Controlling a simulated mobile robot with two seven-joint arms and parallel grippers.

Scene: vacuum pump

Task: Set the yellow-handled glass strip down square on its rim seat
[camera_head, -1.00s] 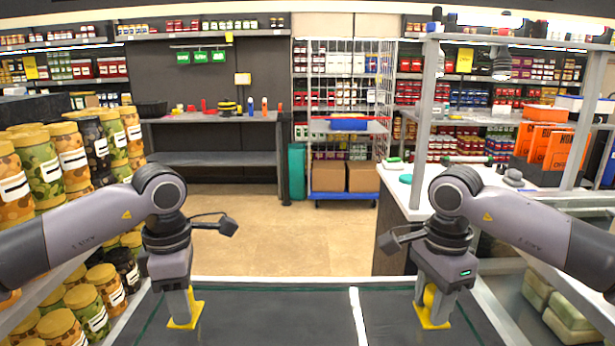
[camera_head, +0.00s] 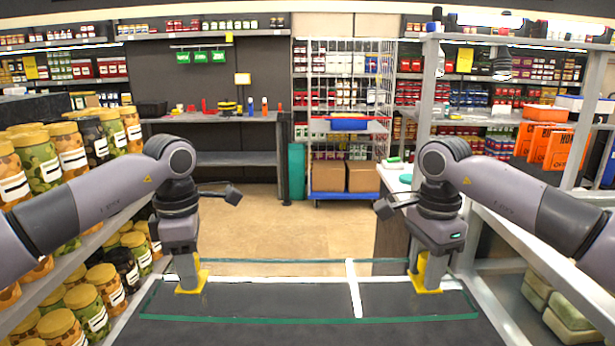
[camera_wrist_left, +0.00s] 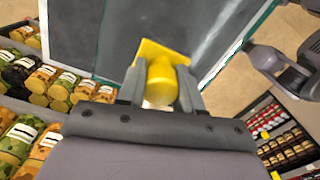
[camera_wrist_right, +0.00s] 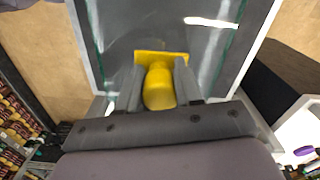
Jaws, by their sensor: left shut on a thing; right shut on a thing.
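The clear glass strip (camera_head: 280,305) has green edges and lies crosswise in the head view, with a yellow handle near each end. My left gripper (camera_head: 188,278) is shut on the left yellow handle (camera_head: 193,288), which also shows in the left wrist view (camera_wrist_left: 162,78). My right gripper (camera_head: 425,272) is shut on the right yellow handle (camera_head: 426,290), also seen in the right wrist view (camera_wrist_right: 158,88). The strip's far edge shows beyond the case's far rim. The case's right rim (camera_head: 488,318) runs past the strip's right end. I cannot tell whether strip and rim touch.
Jars (camera_head: 70,330) crowd the shelves at the left. At the right stand a grey post frame (camera_head: 425,110) and a counter with orange boxes (camera_head: 545,145). A wire cage cart (camera_head: 345,120) stands behind. The floor (camera_head: 270,225) beyond the case is clear.

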